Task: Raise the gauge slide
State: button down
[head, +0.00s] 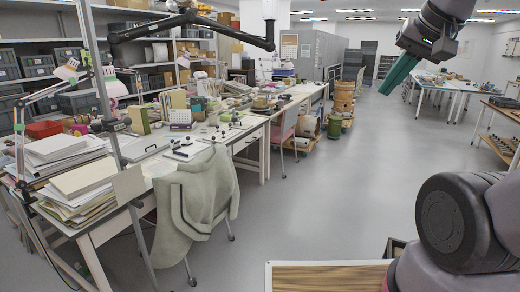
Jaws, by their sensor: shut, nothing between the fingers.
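I cannot pick out a gauge slide in the head view; the small items on the long workbench are too far and too fine to tell. My gripper (396,77) is at the upper right, with teal fingers pointing down and to the left. Its fingers are shut and empty, held high in the air above the open floor and apart from any bench.
The white workbench (135,170) runs along the left, with paper stacks (65,150) and small dark tools (195,143). A cloth-draped chair (195,200) stands at its front. A metal pole (97,80) rises at left. The grey floor (330,200) is clear. A wooden top (325,279) shows below.

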aim_at(237, 119)
jog(key=i, duration=2.35)
jog(key=i+u, duration=0.15)
jog(key=i, duration=0.45)
jog(key=i+l+u, duration=0.1)
jog(key=i, duration=0.45)
jog(key=i+l+u, duration=0.15)
jog(key=i, duration=0.45)
jog(key=l, duration=0.1)
